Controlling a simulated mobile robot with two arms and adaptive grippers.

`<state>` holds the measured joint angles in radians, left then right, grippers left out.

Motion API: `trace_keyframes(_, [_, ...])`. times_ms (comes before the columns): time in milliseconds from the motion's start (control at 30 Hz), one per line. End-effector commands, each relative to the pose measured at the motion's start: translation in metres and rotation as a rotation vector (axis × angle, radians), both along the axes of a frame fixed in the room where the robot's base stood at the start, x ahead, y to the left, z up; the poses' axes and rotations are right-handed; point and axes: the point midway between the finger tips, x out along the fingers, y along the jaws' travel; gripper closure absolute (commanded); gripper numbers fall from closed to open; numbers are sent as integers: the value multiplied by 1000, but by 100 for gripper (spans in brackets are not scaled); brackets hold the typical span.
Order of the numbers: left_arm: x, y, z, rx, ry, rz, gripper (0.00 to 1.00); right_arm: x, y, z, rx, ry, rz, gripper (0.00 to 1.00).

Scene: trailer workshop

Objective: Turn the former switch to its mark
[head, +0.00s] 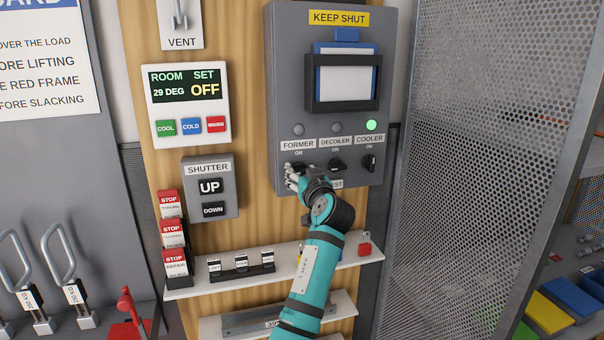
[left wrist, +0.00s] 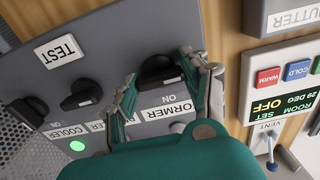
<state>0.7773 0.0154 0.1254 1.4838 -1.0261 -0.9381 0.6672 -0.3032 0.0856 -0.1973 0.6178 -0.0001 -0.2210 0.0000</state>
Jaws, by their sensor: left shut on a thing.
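The former switch is a black rotary knob (left wrist: 160,70) in the left wrist view, above its FORMER and ON labels in that upside-down picture. In the head view my left gripper (head: 296,179) is at this knob, at the lower left of the grey panel (head: 285,100), and mostly hides it. My left gripper (left wrist: 166,88) is shut on the knob, one finger on each side. The knob's handle lies roughly crosswise to the ON mark, though its exact angle is hard to tell. The former lamp (head: 298,129) is dark. My right gripper is not in view.
The decoiler knob (head: 336,164) and cooler knob (head: 369,163) sit close to the right. The cooler lamp (head: 371,125) is green; the decoiler lamp (head: 335,128) is dark. A shutter box (head: 209,187) stands left and a narrow shelf (head: 220,283) runs below. Mesh (head: 480,150) borders the right.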

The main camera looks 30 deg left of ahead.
Motion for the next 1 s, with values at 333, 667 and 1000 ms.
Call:
trace_keyframes(333, [0,0,1,34,38,0,85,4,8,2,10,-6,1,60])
trace_keyframes(667, [0,0,3,185,212,0,85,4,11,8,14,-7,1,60])
trace_keyframes(1000, [1,-1,4,397,457,-1,85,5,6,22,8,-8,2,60])
